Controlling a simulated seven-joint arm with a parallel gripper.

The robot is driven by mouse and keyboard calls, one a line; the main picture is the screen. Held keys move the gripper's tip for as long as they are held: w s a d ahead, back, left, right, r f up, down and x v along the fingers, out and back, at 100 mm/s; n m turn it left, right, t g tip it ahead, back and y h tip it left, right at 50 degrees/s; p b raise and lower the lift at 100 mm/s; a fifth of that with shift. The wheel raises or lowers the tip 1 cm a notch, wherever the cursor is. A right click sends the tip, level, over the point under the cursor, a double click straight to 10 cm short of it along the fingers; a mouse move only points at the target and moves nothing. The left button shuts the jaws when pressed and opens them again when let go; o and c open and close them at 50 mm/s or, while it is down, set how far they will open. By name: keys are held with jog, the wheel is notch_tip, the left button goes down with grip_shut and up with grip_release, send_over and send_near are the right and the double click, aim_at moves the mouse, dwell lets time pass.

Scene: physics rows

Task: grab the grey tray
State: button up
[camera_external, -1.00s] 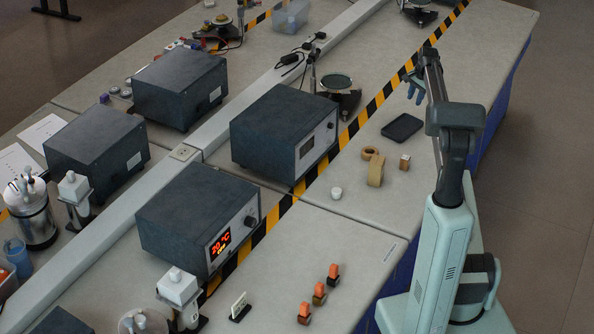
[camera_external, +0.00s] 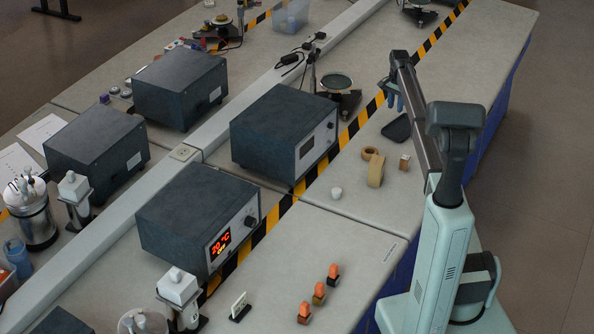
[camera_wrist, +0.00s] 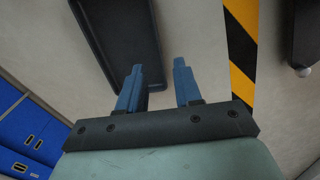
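The grey tray (camera_external: 397,128) is a dark, shallow, rounded rectangle lying flat on the table. My arm hides part of it in the external view. In the wrist view the tray (camera_wrist: 118,30) runs from the top edge down behind my left finger. In the external view my gripper (camera_external: 392,100) is above the table just beyond the tray.
A dark instrument box (camera_external: 285,133) stands left of the tray. A yellow-black stripe (camera_external: 362,118) runs along the table; the table edge lies to the right.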

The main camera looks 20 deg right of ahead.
aim_at(399, 129)
jog(key=shift+d+f, duration=0.15)
jog(key=shift+f, duration=2.85)
jog(key=shift+c, duration=0.4)
grip_shut()
